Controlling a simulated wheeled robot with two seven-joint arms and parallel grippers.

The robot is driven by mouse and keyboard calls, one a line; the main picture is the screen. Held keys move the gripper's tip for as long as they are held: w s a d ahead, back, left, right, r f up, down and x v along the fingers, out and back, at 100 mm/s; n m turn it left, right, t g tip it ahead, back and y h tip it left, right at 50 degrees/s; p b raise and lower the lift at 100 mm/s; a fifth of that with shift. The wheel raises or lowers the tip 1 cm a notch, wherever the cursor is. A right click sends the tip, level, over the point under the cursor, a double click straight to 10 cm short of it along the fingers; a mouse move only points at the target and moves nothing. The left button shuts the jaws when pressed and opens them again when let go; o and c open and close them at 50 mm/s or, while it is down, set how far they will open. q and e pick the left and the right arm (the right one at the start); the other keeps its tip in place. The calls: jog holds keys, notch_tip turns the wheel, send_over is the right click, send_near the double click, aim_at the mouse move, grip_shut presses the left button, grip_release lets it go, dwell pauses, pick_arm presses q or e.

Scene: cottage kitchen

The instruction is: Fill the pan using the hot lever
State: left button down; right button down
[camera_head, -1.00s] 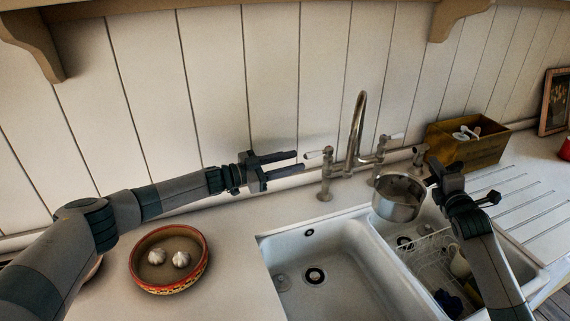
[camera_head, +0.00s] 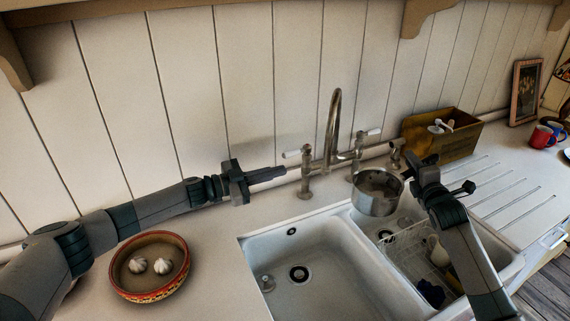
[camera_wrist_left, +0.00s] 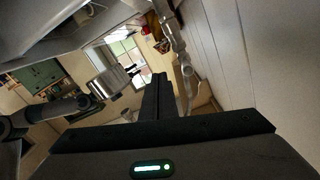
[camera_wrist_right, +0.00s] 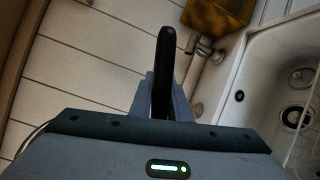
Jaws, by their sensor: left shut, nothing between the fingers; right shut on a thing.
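The metal pan (camera_head: 377,194) hangs upright above the divider of the double sink, just right of and below the tap (camera_head: 333,130). My right gripper (camera_head: 422,172) is shut on the pan's handle; the dark handle (camera_wrist_right: 165,70) shows in the right wrist view. The left lever (camera_head: 292,154) and the right lever (camera_head: 374,131) have pale handles, and I cannot tell which is hot. My left gripper (camera_head: 284,173) is shut and empty, its fingertips just below and left of the left lever. The left wrist view also shows the pan (camera_wrist_left: 112,82). Water is not visible.
A bowl (camera_head: 150,292) with garlic stands at left. A wooden box (camera_head: 450,140) is behind the right gripper.

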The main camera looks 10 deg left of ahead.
aim_at(298, 152)
pick_arm(q)
jog(key=s+d+f+m, duration=0.1)
jog(key=s+d+m, duration=0.6)
jog(key=d+m, duration=0.25)
jog(key=a+m+t+y, duration=0.2)
jog(key=a+t+y, duration=0.2)
jog(key=a, duration=0.5)
jog(key=shift+s+a+r+m+t, duration=0.2)
jog(key=shift+r+m+t, duration=0.15)
jog(key=shift+t, duration=0.45)
jog(key=shift+w, duration=0.1)
jog(key=w+d+r, duration=0.1)
jog(key=w+d, duration=0.2)
jog(key=w, duration=0.8)
